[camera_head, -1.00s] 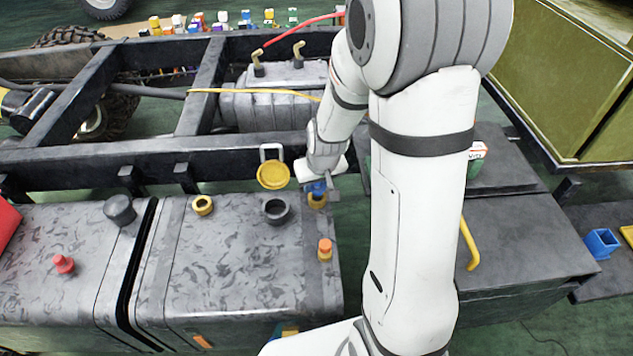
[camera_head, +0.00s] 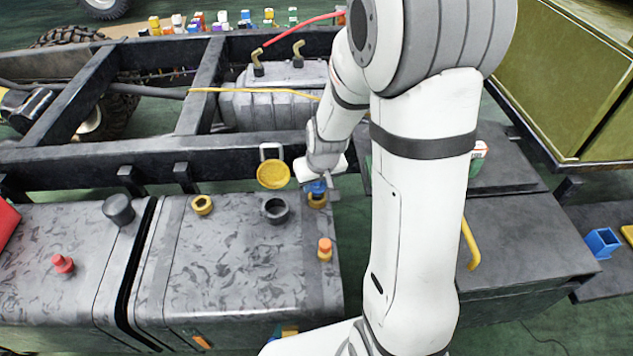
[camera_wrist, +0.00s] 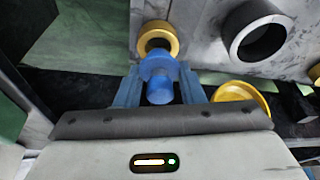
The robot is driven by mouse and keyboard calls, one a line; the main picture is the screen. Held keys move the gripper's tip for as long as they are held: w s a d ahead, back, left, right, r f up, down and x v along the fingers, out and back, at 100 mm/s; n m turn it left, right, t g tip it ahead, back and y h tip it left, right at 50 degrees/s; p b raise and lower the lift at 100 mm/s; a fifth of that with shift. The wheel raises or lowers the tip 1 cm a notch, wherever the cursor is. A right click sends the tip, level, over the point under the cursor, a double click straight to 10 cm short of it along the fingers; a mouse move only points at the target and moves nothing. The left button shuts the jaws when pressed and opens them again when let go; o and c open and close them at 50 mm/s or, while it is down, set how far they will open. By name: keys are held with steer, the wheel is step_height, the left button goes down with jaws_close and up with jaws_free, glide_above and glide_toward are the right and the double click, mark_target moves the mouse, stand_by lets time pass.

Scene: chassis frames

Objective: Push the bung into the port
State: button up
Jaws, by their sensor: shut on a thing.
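The blue bung (camera_wrist: 160,75) is between the fingers of my gripper (camera_wrist: 158,88) in the wrist view, with its flange towards the port. My gripper is shut on it. The port is a yellow ring (camera_wrist: 157,37) on the tank's top, and the bung lines up with its opening. I cannot tell how deep the bung sits in it. In the head view the bung (camera_head: 316,187) is just above the yellow port (camera_head: 317,201), near the tank's back right corner, with my gripper (camera_head: 317,183) over it.
The dark tank (camera_head: 225,255) also carries a black filler neck (camera_head: 275,210), another yellow ring (camera_head: 202,205) and an orange-topped yellow fitting (camera_head: 325,249). A yellow cap (camera_head: 272,175) stands open behind the neck. The frame rail (camera_head: 150,160) runs close behind.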

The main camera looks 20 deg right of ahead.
mark_target(320, 192)
steer(key=shift+f, duration=0.15)
stand_by(0.8)
steer(key=shift+f+b, duration=0.35)
steer(key=shift+b, duration=0.2)
steer(key=shift+f+b, duration=0.3)
steer(key=o, duration=1)
steer(key=shift+o, duration=0.2)
steer(key=p+v, duration=0.2)
steer(key=v, duration=0.6)
steer(key=shift+d, duration=0.1)
